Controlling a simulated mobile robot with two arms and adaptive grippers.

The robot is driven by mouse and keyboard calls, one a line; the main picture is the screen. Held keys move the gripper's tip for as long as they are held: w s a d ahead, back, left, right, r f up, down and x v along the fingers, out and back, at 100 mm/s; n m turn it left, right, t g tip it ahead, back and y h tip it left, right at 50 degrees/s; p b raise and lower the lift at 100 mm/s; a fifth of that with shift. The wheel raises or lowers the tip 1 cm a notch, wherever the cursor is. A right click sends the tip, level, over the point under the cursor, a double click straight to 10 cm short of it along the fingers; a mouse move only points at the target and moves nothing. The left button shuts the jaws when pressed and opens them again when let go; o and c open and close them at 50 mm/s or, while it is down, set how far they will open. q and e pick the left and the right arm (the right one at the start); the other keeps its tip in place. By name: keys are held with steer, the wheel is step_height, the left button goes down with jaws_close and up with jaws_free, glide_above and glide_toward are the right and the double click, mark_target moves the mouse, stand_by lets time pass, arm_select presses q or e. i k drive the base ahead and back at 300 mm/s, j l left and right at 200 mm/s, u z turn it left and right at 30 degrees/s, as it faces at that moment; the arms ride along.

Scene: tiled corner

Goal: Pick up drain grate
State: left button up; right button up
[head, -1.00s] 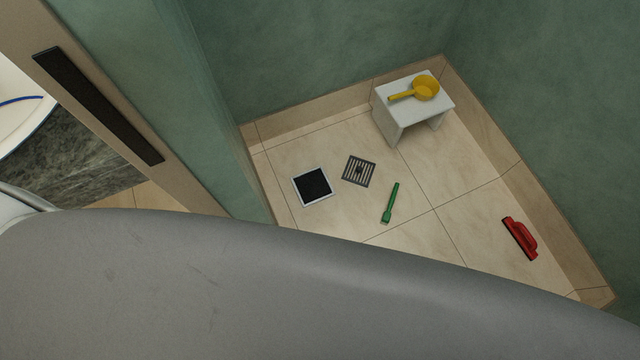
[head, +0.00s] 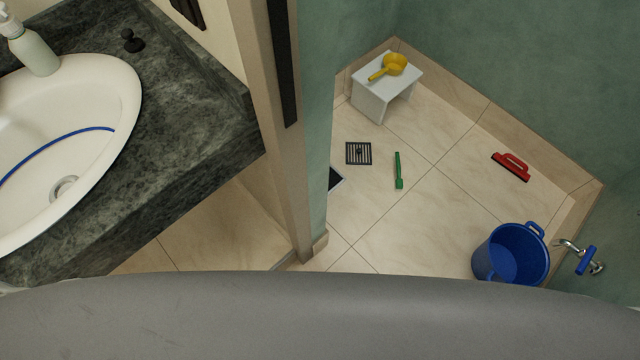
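The drain grate (head: 358,153) is a small dark square with slats, lying on the beige tiled floor of the corner in the head view. Just below and left of it is a dark square with a pale frame (head: 334,179), mostly hidden behind the green wall end; it looks like a floor opening. A green handled tool (head: 398,170) lies to the right of the grate. Neither of my grippers shows in the head view.
A white stool (head: 386,92) bears a yellow dipper (head: 389,67). A red squeegee-like tool (head: 511,166) lies at right. A blue bucket (head: 512,254) stands near a wall tap (head: 582,257). A wall end (head: 316,130) and a dark stone counter (head: 190,110) with a white basin (head: 105,75) fill the left.

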mark_target(359, 151)
steer(key=i+l+u, duration=0.1)
steer(key=u, duration=0.35)
steer(key=l+u, duration=0.25)
steer(key=u, duration=0.25)
steer(key=i+l+u, duration=0.1)
steer(key=l+u, duration=0.15)
steer(key=u, duration=0.2)
steer(key=l+u, duration=0.3)
steer(key=l, duration=0.6)
steer(key=l+z, duration=0.5)
steer(key=z, duration=0.2)
steer(key=i+l+z, duration=0.15)
steer(key=z, duration=0.25)
